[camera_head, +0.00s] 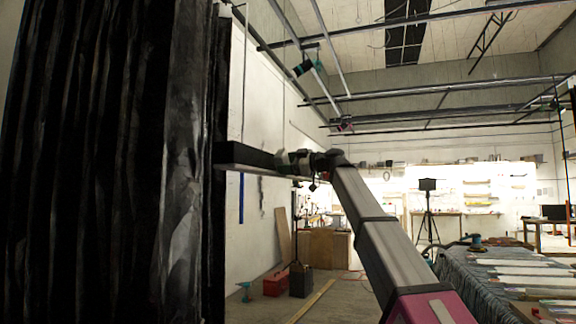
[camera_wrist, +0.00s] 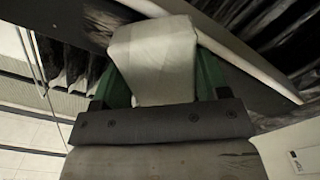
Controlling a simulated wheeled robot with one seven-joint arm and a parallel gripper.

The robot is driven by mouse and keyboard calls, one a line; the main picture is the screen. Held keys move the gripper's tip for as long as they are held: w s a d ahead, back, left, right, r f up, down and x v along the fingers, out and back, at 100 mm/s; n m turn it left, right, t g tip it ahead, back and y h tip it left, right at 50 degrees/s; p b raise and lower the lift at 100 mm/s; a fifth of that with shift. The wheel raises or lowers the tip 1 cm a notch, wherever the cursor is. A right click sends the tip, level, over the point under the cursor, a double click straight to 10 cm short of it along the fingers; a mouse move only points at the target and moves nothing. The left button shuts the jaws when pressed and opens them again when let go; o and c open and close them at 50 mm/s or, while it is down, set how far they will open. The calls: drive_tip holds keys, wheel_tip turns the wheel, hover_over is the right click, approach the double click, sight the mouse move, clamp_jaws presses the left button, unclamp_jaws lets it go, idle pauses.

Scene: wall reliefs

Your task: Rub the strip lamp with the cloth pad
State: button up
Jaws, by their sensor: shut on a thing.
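The cloth pad (camera_wrist: 153,50) is pale grey fabric, folded over and held between the green fingers of my gripper (camera_wrist: 160,75) in the wrist view. In the head view my gripper (camera_head: 306,161) is at the end of my raised arm, small and partly hidden by my own wrist. The strip lamp appears to be the long pale strip (camera_head: 262,172) under a dark bar at the wall. It also shows in the wrist view as a pale slanting band (camera_wrist: 262,72) behind and right of the pad. The pad is close to it; I cannot tell whether they touch.
A black curtain (camera_head: 110,160) fills the left of the head view, beside the white wall. A cluttered table (camera_head: 510,275) stands at the lower right. A red toolbox (camera_head: 275,283) and a dark case (camera_head: 301,280) are on the floor. Ceiling rails (camera_head: 440,93) run overhead.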

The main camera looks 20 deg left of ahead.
sight(271, 162)
drive_tip(key=shift+s+a, duration=0.15)
drive_tip(key=shift+s, duration=1.45)
drive_tip(key=shift+s+a, duration=0.15)
drive_tip(key=shift+s, duration=1.45)
drive_tip(key=w+d, duration=0.1)
drive_tip(key=w, duration=1.2)
drive_tip(key=shift+w, duration=0.35)
drive_tip(key=d, duration=0.6)
drive_tip(key=shift+s, duration=0.25)
drive_tip(key=shift+d, duration=0.15)
drive_tip(key=shift+s+d, duration=0.1)
drive_tip(key=shift+d, duration=1.3)
